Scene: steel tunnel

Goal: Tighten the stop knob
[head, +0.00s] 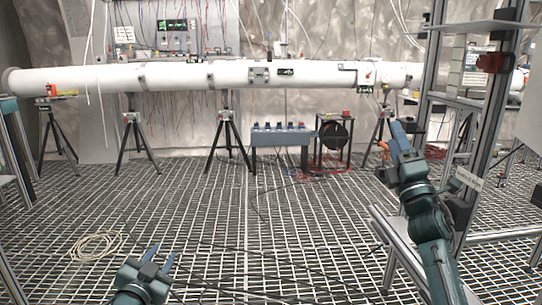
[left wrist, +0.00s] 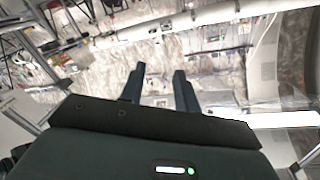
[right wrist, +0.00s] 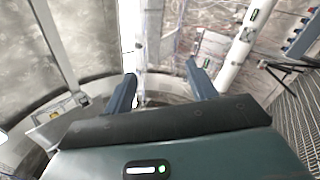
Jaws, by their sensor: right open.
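I cannot tell for certain which part is the stop knob. A small red spot (head: 368,75) shows on a light box on the white pipe, too small to make out. A dark red part (head: 493,62) sits on the metal rack at the right. My right gripper (head: 391,143) is raised left of the rack, apart from both; its fingers are spread and empty, as the right wrist view (right wrist: 162,88) shows. My left gripper (head: 161,256) is low over the grating at the bottom, with spread fingers and nothing between them in the left wrist view (left wrist: 160,80).
The long white pipe (head: 180,77) rests on black tripods (head: 228,135) along the back wall. A grey-blue box (head: 280,137) and a cable reel (head: 333,134) stand below it. The metal rack (head: 480,130) is close on the right. Coiled cable (head: 97,246) lies on the grating; the middle floor is mostly free.

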